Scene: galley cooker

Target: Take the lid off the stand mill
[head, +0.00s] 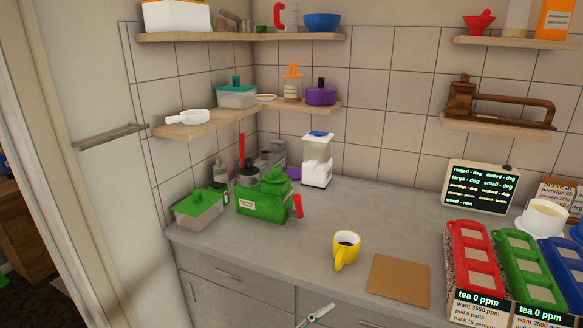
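A white upright appliance with a blue lid (321,134) stands at the back of the counter, near the corner; it looks like the stand mill (316,164), though I cannot be sure. Neither of my grippers can be made out in the head view.
A yellow mug (345,248) and a brown board (399,279) are near the front. A green-lidded box (200,207) stands left; red (471,257) and green (524,268) racks stand right. Shelves hang above. A small teal-and-white item (318,316) at the bottom edge is unclear. Mid-counter is clear.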

